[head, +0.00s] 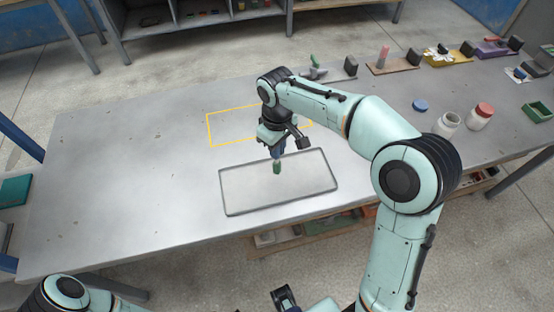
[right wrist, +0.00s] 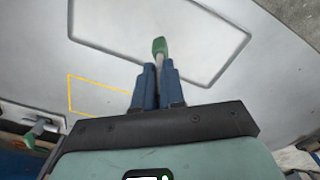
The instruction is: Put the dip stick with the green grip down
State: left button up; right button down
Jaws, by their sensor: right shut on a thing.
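My right gripper (head: 278,152) points down over the mould panel, a pale flat rectangle with a dark raised rim (head: 333,176). Its blue fingers are shut on the dip stick, whose green grip (head: 277,168) shows below the fingertips. In the right wrist view the green grip (right wrist: 159,46) sticks out past the fingers (right wrist: 157,72); the rest of the stick is hidden between them. The panel's dark rim also shows there (right wrist: 205,88). I cannot tell whether the stick touches the panel. My left gripper's fingers are not in view.
A yellow outlined rectangle (head: 208,130) lies on the table behind the panel. Tool stands line the back right, one with another green-handled tool (head: 314,61). A blue lid (head: 420,105), an open jar (head: 447,124) and a red-lidded jar (head: 481,115) stand right. The table's left is clear.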

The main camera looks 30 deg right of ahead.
aim_at(277, 162)
jog(key=shift+f+b, duration=0.3)
jog(key=shift+f, duration=2.1)
jog(key=shift+f, duration=0.1)
jog(key=c, duration=1.2)
grip_release()
jog(key=shift+f, duration=0.1)
notch_tip(277, 162, up, 12)
jog(key=shift+r+p, duration=0.2)
jog(key=shift+p, duration=0.85)
